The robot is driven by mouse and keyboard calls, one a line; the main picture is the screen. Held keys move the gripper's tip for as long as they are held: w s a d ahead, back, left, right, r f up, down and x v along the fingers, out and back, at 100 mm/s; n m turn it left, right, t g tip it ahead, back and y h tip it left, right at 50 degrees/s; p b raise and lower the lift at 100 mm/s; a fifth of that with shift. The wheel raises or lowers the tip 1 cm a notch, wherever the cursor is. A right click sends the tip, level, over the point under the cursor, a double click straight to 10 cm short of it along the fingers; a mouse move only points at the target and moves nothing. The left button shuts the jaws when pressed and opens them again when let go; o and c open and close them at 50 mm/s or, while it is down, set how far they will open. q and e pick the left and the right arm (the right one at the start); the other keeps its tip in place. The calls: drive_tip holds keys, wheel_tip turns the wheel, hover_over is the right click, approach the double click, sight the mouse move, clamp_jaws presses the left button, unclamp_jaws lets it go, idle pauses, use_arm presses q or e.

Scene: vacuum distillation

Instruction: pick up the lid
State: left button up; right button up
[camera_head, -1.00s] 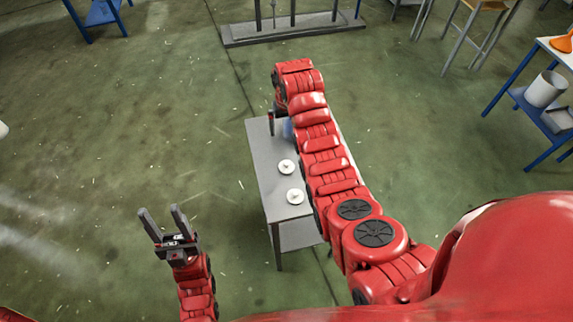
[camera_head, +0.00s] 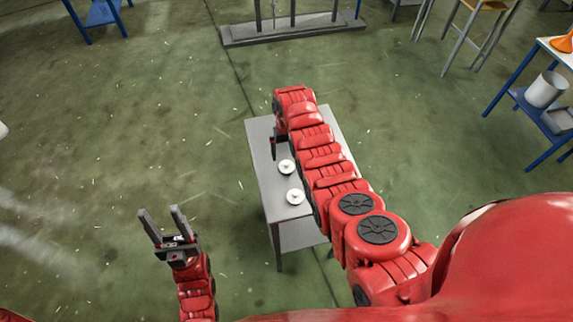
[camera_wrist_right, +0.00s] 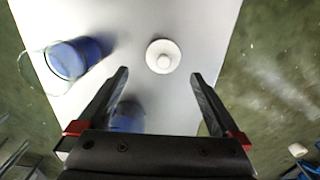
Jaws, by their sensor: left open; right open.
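Two round white lids lie on the grey table: one (camera_head: 287,167) nearer my right gripper, the other (camera_head: 295,196) closer to the table's near end. The right wrist view shows one white lid (camera_wrist_right: 163,57) with a central knob, just ahead of and between the fingertips of my right gripper (camera_wrist_right: 160,73). That gripper is open and empty above the table; one dark finger shows in the head view (camera_head: 273,148). I cannot tell its height over the lid. My left gripper (camera_head: 160,210) is open and empty over the floor, left of the table.
The grey table (camera_head: 262,140) is narrow. A blue container (camera_wrist_right: 70,60) with a clear rim stands at left in the right wrist view. Another blue thing (camera_wrist_right: 127,117) shows partly between the fingers; my right arm hides both in the head view. Open floor lies left of the table.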

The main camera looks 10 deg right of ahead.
sight(286, 163)
drive_tip(key=shift+w+f, duration=0.1)
drive_tip(key=shift+f, duration=0.15)
drive_tip(key=shift+s+a+f+p, duration=0.1)
drive_tip(key=shift+s+f+p, duration=0.1)
drive_tip(key=shift+f+p, duration=0.2)
drive_tip(key=shift+s+a+f+b, duration=0.1)
drive_tip(key=shift+f+b, duration=0.65)
drive_tip(key=shift+f, duration=0.4)
drive_tip(key=shift+a+f+b, duration=0.1)
drive_tip(key=shift+f+b, duration=0.6)
drive_tip(key=shift+f, duration=0.45)
drive_tip(key=shift+r, duration=0.1)
drive_tip(key=shift+c, duration=0.9)
drive_tip(key=c, duration=1.1)
drive_tip(key=shift+c, duration=0.2)
